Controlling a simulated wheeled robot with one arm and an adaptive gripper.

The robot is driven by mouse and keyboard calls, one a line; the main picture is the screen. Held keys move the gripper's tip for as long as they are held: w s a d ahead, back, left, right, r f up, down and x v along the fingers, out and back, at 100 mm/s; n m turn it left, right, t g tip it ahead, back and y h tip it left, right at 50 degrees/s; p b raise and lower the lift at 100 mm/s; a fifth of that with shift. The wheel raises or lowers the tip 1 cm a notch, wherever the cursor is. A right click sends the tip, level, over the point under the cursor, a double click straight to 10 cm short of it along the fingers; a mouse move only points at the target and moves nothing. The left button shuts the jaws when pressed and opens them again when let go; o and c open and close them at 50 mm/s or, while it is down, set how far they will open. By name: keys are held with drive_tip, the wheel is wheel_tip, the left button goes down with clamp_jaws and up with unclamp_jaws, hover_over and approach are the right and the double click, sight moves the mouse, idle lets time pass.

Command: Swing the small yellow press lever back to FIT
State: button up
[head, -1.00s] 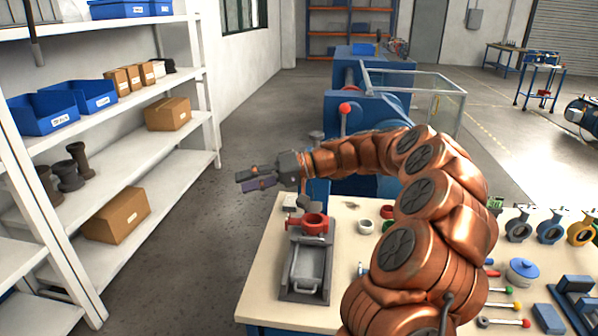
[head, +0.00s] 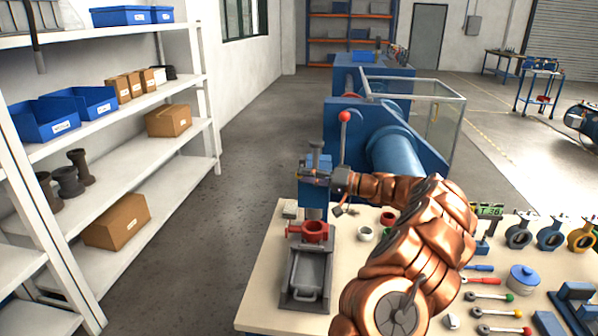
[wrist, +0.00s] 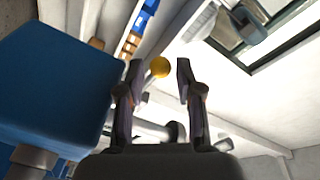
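The small press has a blue column (head: 314,197) at the left end of the workbench, and a red valve body (head: 314,232) stands in front of its base. The yellow ball (wrist: 160,67) of the lever shows in the wrist view, in the gap between my fingertips. My gripper (wrist: 160,68) is open, with one finger on each side of the ball and no clear contact. I cannot tell how deep the ball sits between the fingers. In the head view my gripper (head: 318,177) is in front of the blue column, and the yellow lever is not clearly visible there. I cannot read a FIT mark.
The press's blue body (wrist: 55,85) fills the wrist view's left side. A taller lever with a red ball (head: 345,117) stands behind my gripper, by a large blue machine (head: 395,145). A grey tray (head: 311,268) lies at the front. Valves and tools cover the bench's right.

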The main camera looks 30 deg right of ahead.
drive_tip(key=shift+p+x, duration=0.35)
drive_tip(key=shift+x, duration=1)
clamp_jaws()
